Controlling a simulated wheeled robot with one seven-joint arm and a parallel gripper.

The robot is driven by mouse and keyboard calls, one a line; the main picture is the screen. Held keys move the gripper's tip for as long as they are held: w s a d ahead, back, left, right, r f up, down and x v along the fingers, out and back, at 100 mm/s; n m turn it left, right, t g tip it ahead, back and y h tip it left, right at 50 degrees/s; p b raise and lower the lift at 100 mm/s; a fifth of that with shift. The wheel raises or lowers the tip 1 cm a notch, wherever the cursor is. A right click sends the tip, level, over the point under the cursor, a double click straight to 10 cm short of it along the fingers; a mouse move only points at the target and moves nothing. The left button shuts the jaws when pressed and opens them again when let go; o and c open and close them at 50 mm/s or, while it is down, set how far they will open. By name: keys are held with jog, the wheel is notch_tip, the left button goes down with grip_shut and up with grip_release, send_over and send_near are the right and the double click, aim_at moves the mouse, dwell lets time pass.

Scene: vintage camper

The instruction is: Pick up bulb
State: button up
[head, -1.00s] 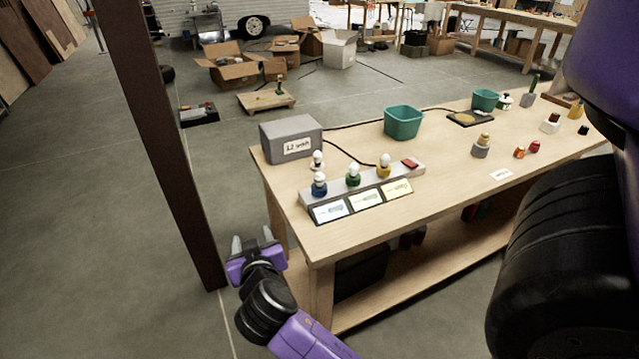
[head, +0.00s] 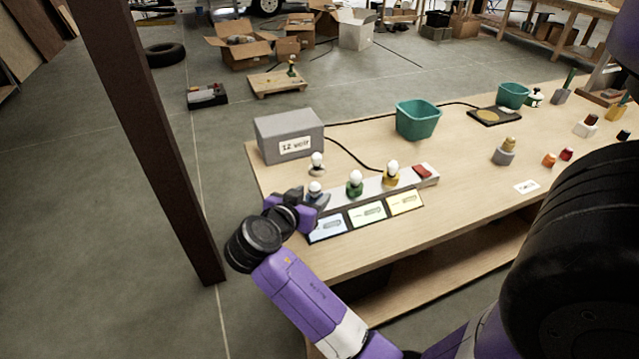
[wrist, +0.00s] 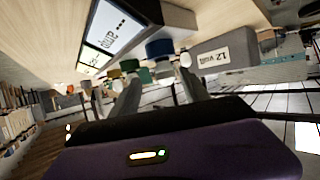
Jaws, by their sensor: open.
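Three white bulbs stand in a row on a light test strip in the head view: one at the left (head: 314,187), one in a green socket (head: 355,178) and one in a yellow socket (head: 392,167). Another white bulb (head: 317,159) stands behind the strip near the grey box. My gripper (head: 312,198) is open at the strip's left end, by the left bulb, and hides most of its socket. In the wrist view, my open fingers (wrist: 158,84) point towards the blue socket (wrist: 160,48). Whether they touch the bulb I cannot tell.
A grey box labelled 12 volt (head: 290,135) stands behind the strip. Three cards (head: 367,213) lie along its front. A teal bin (head: 417,119) and small parts are farther right on the workbench (head: 460,165). A brown post (head: 150,140) rises left of my arm.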

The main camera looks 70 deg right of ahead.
aim_at(318, 186)
jog(key=x, duration=0.2)
jog(key=p+x, duration=0.1)
jog(key=x, duration=0.3)
jog(key=shift+w+d+r+p, duration=0.25)
jog(key=shift+w+r+p, duration=0.05)
jog(key=shift+w+p, duration=0.05)
jog(key=shift+d+f, duration=0.35)
jog(key=shift+d, duration=0.2)
jog(key=shift+c, duration=0.2)
grip_shut()
